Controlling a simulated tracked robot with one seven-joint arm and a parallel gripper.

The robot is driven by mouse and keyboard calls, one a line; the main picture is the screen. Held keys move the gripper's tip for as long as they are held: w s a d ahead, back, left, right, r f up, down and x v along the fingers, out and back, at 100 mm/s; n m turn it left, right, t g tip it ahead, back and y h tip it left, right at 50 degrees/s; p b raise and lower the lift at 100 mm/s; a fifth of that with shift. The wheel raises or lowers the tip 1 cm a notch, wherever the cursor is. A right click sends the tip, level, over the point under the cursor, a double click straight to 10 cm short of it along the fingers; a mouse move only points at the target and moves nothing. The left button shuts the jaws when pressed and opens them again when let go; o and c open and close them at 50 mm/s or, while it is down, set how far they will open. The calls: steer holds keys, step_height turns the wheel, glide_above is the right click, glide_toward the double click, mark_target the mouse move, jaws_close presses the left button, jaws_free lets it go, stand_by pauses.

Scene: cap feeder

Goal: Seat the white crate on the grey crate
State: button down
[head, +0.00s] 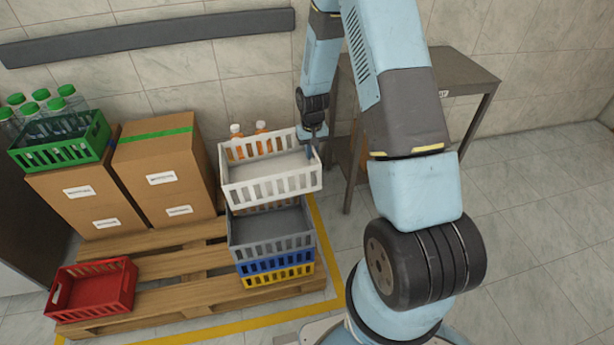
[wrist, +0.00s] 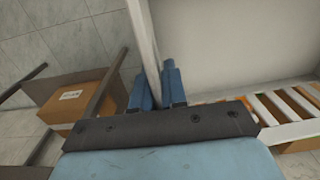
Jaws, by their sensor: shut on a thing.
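The white crate (head: 270,185) is held in the air above the stack in the head view, and a gap shows between it and the grey crate. Its inside looks empty. My gripper (head: 312,140) is shut on the white crate's right wall. In the wrist view the two blue fingers of my gripper (wrist: 160,88) pinch the white crate's wall (wrist: 143,40). The grey crate (head: 272,246) tops a stack on the pallet, with its upper back partly hidden by the white crate.
Under the grey crate are a blue crate (head: 276,263) and a yellow crate (head: 277,278). The pallet (head: 180,265) also bears a red crate (head: 95,288), cardboard boxes (head: 165,165) and a green crate of bottles (head: 62,147). Orange bottles (head: 237,143) show behind the white crate. A table (head: 465,70) stands right.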

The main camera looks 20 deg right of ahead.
mark_target(307, 189)
steer(key=shift+y, duration=0.3)
steer(key=s+a+f, duration=0.1)
steer(key=s, duration=0.1)
steer(key=s+a+f, duration=0.1)
steer(key=s+f, duration=0.1)
steer(key=s+a+f, duration=0.1)
steer(key=s, duration=0.1)
steer(key=shift+s+a+f, duration=0.2)
steer(key=shift+s+f, duration=0.05)
steer(key=shift+f, duration=3.3)
steer(key=shift+s+f, duration=0.1)
steer(key=shift+f, duration=0.75)
steer(key=c, duration=1.1)
jaws_free()
steer(key=r, duration=1.3)
steer(key=shift+d+r, duration=0.3)
steer(key=shift+d, duration=0.05)
